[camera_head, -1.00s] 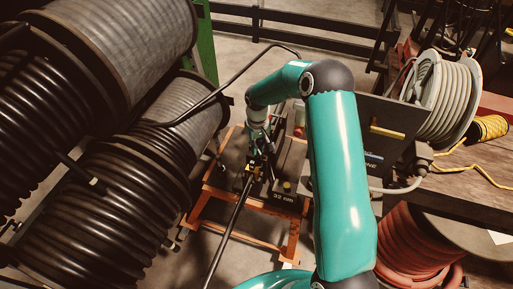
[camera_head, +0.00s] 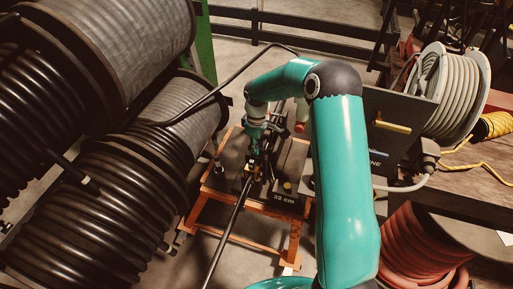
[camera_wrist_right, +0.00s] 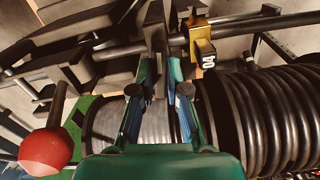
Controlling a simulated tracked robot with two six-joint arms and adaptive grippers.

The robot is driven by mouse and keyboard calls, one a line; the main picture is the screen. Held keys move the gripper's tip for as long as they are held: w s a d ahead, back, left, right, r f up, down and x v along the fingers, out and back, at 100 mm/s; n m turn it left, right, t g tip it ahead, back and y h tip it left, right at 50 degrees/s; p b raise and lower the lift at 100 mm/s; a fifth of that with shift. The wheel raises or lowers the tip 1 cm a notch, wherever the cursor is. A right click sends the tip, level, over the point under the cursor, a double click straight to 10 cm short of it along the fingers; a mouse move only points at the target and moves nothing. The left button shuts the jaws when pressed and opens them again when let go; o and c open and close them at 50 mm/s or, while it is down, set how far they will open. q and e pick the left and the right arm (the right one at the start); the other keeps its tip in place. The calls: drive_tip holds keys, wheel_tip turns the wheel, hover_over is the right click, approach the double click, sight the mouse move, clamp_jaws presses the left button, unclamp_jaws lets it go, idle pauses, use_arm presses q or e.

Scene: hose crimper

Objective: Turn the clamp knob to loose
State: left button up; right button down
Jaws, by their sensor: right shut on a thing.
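My right gripper (camera_head: 252,158) is over the crimper bench, beside the black hose (camera_head: 232,220). In the right wrist view, its two fingers (camera_wrist_right: 158,72) are closed on a dark upright piece (camera_wrist_right: 154,32), which I take to be the clamp knob. Its shape is mostly hidden between the fingers. In the head view the wrist and fingers cover it, and I cannot read whether it stands at tight or loose. My left gripper is not in view.
A red ball-ended lever (camera_wrist_right: 46,150) stands left of the gripper; its red ball also shows in the head view (camera_head: 300,127). The bench has an orange frame (camera_head: 240,236) and a "33 cm" label (camera_head: 284,199). Large hose reels (camera_head: 110,200) crowd the left.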

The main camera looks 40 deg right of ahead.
idle(0.3)
drive_tip(key=c, duration=1.2)
unclamp_jaws()
drive_tip(key=shift+o, duration=0.2)
wheel_tip(320, 180, up, 12)
